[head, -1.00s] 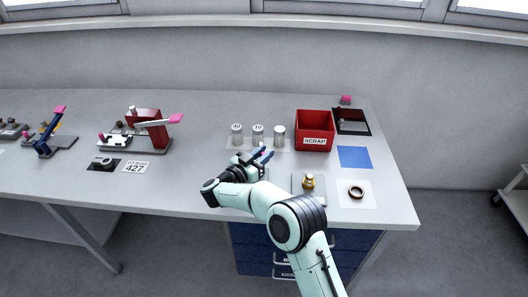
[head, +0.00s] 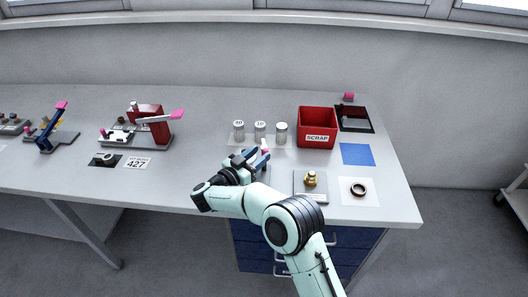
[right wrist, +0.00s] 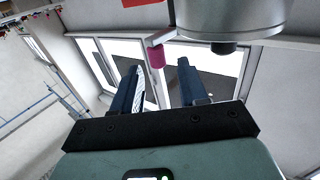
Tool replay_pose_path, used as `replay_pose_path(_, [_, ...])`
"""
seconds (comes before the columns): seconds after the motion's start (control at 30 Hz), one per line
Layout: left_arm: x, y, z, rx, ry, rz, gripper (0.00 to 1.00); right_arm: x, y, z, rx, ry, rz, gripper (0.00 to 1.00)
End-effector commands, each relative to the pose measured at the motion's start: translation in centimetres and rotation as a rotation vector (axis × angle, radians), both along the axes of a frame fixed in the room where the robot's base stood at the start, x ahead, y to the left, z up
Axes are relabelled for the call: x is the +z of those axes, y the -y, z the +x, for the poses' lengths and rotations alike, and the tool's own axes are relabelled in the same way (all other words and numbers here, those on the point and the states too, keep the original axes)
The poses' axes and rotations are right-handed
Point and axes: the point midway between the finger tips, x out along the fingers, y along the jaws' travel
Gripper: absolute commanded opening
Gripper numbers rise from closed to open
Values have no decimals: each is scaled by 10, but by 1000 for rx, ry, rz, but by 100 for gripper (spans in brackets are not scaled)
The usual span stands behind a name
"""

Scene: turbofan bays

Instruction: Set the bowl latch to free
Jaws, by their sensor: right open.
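My right gripper (head: 262,158) is open over the front middle of the bench, below the three jars in the head view. In the right wrist view the pink knob (right wrist: 156,55) is on a short pale lever beside a grey metal cylinder (right wrist: 230,20). The knob appears between the two open fingertips (right wrist: 160,68). I cannot tell whether either finger touches it. The gripper and arm hide most of the latch's fixture in the head view, and its setting is not readable. My left gripper is not in view.
Three jars (head: 260,131) stand just behind the gripper. A red scrap bin (head: 317,128), a plate with a brass part (head: 311,180) and a dark ring (head: 358,189) are to the right. Fixtures with pink-tipped levers (head: 160,117) stand left.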

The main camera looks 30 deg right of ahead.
Motion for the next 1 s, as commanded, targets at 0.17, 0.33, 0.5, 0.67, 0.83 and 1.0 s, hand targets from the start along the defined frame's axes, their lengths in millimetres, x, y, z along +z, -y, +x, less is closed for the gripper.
replay_pose_path(0.17, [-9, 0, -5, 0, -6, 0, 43, -2, -41, -16, 5, 0, 0, 43])
replay_pose_path(0.33, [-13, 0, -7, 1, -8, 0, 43, -1, -69, -28, 3, 0, -1, 43])
replay_pose_path(0.5, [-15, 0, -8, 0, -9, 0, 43, 0, -84, -35, 0, 0, -1, 43])
replay_pose_path(0.67, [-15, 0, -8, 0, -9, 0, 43, 0, -88, -36, 0, 2, -1, 43])
replay_pose_path(0.83, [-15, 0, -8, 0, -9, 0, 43, 0, -88, -36, 0, 2, -1, 43])
replay_pose_path(1.0, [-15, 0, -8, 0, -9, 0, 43, 0, -87, -36, 0, 2, -1, 43])
